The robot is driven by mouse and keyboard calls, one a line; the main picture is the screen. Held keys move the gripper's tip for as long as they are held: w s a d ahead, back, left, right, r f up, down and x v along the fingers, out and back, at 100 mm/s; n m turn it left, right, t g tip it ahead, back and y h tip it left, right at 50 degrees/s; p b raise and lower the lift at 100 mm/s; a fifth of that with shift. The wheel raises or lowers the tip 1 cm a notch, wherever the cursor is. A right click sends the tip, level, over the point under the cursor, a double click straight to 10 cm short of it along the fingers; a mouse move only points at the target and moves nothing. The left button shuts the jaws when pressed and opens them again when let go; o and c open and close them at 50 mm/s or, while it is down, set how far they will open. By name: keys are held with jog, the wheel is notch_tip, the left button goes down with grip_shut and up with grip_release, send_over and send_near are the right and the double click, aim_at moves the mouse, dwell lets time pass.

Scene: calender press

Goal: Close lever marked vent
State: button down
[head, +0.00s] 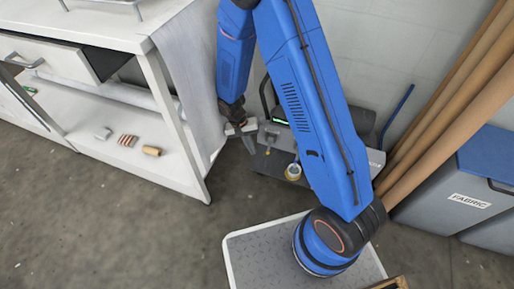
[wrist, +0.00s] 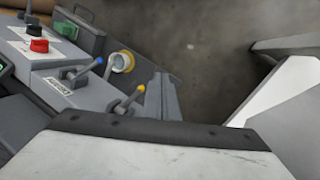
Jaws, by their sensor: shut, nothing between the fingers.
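The grey press panel (wrist: 90,82) carries two levers in the wrist view. One lever has a blue tip (wrist: 97,61) and stands by a small white label (wrist: 58,86) whose text I cannot read. The other lever has a yellow tip (wrist: 140,88) and is closer to my gripper (wrist: 162,98). My gripper is shut and empty, just right of the yellow-tipped lever; I cannot tell whether they touch. In the head view my gripper (head: 248,146) is at the left end of the press (head: 270,165). Which lever is marked vent cannot be read.
A yellow-and-white roll (wrist: 122,61) sits beside the blue-tipped lever. A red knob (wrist: 38,45) is farther left. The white workbench (head: 185,165) stands close to my gripper's left. Brown tubes (head: 440,105) and a fabric bin (head: 450,195) are right. Open floor lies in front.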

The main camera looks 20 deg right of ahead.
jog(key=shift+s+a+r, duration=0.4)
jog(key=shift+a, duration=0.25)
jog(key=shift+s+a+r, duration=0.4)
jog(key=shift+a+r, duration=0.05)
jog(key=shift+a, duration=0.15)
jog(key=shift+s+a+r, duration=0.4)
jog(key=shift+a, duration=0.25)
jog(key=s+d+r+n+t+y, duration=0.15)
jog(key=d+r, duration=0.35)
jog(key=r, duration=0.7)
jog(key=s+d+r+m+t+y, duration=0.15)
jog(key=d+r, duration=0.25)
jog(key=r, duration=0.8)
jog(key=s+d+r+n+t, duration=0.1)
jog(key=s+d+r+t, duration=0.1)
jog(key=s+d+r, duration=0.2)
jog(key=s+d+r+n+t, duration=0.2)
jog(key=s+d+r, duration=0.1)
jog(key=s+r, duration=0.8)
jog(key=shift+s+d, duration=0.4)
jog(key=shift+s, duration=1.05)
